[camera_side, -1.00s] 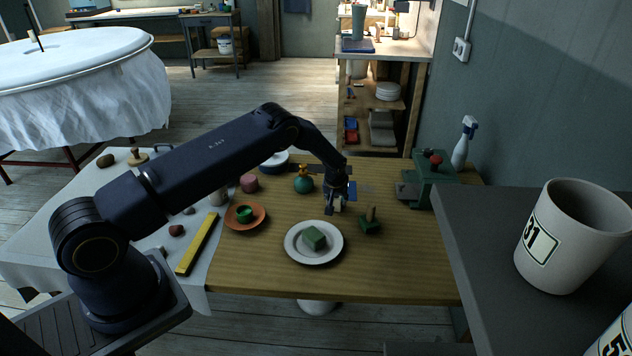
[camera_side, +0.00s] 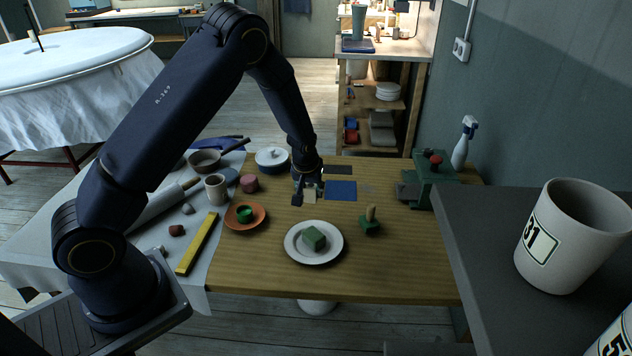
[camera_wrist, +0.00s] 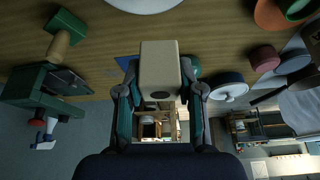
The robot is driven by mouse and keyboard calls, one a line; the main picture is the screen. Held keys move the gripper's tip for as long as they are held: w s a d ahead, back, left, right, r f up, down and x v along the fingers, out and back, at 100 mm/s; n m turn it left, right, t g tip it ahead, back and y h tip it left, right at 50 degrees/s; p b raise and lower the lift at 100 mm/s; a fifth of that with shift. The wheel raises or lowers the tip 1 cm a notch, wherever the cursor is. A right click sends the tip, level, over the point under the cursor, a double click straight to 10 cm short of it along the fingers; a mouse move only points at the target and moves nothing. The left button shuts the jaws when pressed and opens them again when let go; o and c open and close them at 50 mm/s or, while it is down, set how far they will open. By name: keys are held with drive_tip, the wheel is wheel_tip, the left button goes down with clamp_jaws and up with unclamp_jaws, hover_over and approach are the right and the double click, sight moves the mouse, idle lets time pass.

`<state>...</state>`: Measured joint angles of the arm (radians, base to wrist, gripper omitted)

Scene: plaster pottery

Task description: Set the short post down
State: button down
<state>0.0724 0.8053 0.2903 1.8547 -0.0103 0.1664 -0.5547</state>
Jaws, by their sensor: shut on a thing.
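The short post (camera_wrist: 160,65) is a cream, square-sided block with a dark round spot on its near end, in the wrist view. My gripper (camera_wrist: 158,92) is shut on it, one finger on each side. In the side view my gripper (camera_side: 307,193) is low over the back middle of the wooden table, and the cream post (camera_side: 311,197) shows partly between the fingers. I cannot tell whether the post touches the table. A blue square (camera_side: 341,190) lies on the table just right of my gripper.
A green block with a peg (camera_side: 369,226) and a green press (camera_side: 434,185) stand to the right. Left are an orange saucer (camera_side: 233,222), a pink cylinder (camera_side: 249,183) and a lidded pot (camera_side: 272,158).

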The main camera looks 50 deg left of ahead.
drive_tip(key=shift+s+d+r+n, duration=0.1)
drive_tip(key=shift+s+r+n, duration=0.1)
drive_tip(key=shift+s, duration=0.15)
drive_tip(key=shift+s+d+r+n, duration=0.1)
drive_tip(key=shift+s+n, duration=0.1)
drive_tip(key=shift+s, duration=0.1)
drive_tip(key=shift+s+f+n+y, duration=0.15)
drive_tip(key=shift+s+n+y, duration=0.2)
drive_tip(key=shift+n, duration=0.35)
drive_tip(key=s+a+f+n+g, duration=0.1)
drive_tip(key=s+f+n+g, duration=0.15)
drive_tip(key=s+n, duration=0.65)
drive_tip(key=s+a+f+n+g, duration=0.15)
drive_tip(key=s+n+g, duration=0.25)
drive_tip(key=s+n, duration=0.4)
drive_tip(key=f, duration=0.5)
drive_tip(key=s+d+f, duration=0.1)
drive_tip(key=f, duration=0.2)
drive_tip(key=shift+f, duration=0.25)
drive_tip(key=shift+f, duration=0.1)
drive_tip(key=c, duration=0.7)
unclamp_jaws()
